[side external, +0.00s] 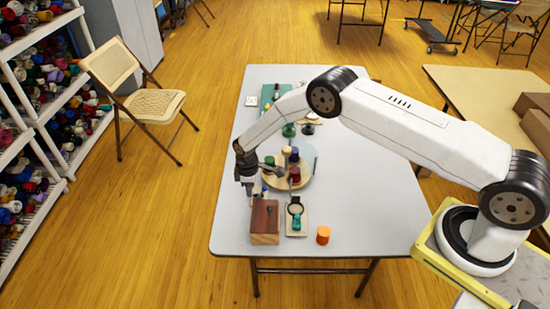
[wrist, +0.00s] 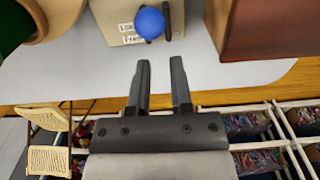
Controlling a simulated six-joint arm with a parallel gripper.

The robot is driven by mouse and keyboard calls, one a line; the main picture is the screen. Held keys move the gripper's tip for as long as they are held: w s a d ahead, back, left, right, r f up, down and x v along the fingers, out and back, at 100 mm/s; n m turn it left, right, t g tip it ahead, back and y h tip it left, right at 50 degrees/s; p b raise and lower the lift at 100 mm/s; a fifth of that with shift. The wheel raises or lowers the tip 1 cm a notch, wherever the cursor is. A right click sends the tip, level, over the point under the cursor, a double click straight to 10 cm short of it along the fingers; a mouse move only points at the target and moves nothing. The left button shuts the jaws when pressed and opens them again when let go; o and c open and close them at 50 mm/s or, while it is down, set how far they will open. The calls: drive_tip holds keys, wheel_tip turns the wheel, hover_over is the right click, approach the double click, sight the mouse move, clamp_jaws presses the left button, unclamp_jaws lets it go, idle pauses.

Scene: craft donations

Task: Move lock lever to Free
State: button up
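The lock lever shows as a round blue knob (wrist: 149,23) on a beige block (wrist: 108,22) in the wrist view. Two white labels, "Lock" (wrist: 126,27) above "Free" (wrist: 133,40), sit left of the knob, which covers their right ends. The knob is nearer the Lock label. A dark slot is at its right. My gripper (wrist: 160,62) is open and empty, its fingertips apart from the knob and just below it in the picture. In the side view my gripper (side external: 247,192) hangs at the table's left edge, beside a small blue spot that seems to be the knob.
A brown wooden box (side external: 264,226) stands close by, at the right in the wrist view (wrist: 265,25). A round wooden turntable (side external: 270,183) with spools is behind. A beige plate (side external: 297,228) with a black ring and an orange cylinder (side external: 323,235) are to the right. The right tabletop is clear.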

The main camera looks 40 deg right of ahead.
wheel_tip(320, 180, up, 8)
drive_tip(key=shift+f, duration=0.25)
idle(0.7)
